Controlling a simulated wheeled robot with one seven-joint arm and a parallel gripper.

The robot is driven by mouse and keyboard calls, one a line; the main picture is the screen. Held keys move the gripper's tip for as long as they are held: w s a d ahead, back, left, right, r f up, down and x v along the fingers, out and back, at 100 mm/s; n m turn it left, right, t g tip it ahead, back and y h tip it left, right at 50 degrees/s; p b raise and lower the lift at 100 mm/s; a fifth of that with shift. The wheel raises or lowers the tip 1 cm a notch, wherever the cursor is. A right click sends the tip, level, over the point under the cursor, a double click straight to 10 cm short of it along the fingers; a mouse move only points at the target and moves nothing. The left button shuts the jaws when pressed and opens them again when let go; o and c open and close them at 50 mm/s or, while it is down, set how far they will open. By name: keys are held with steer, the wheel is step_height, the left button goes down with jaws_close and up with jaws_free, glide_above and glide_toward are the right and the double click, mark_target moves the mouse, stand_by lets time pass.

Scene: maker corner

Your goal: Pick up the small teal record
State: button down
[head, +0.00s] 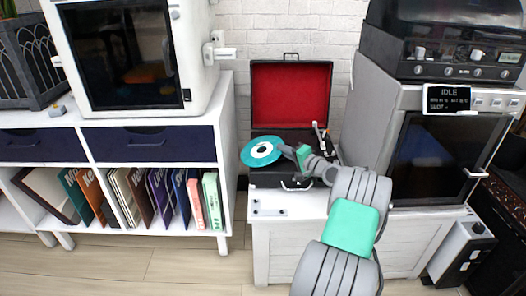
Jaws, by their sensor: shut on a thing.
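The small teal record (261,151) is a teal disc with a white label, seen in the head view near the left front of the open record player (268,178). My gripper (289,150) is shut on the record's right edge and holds it tilted. The record covers part of the player's deck. I cannot tell from this view how far above the deck it is. The fingertips are small and partly hidden by the record.
The player's red-lined lid (291,92) stands open behind. A white shelf unit (228,120) with record sleeves stands left, and a machine with an IDLE display (447,99) stands right. The white cabinet top (310,203) is mostly clear in front.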

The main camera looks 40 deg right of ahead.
stand_by(0.3)
step_height(320, 180, up, 10)
steer(key=p, duration=0.3)
steer(key=c, duration=2.1)
jaws_free()
steer(key=shift+c, duration=0.2)
jaws_close()
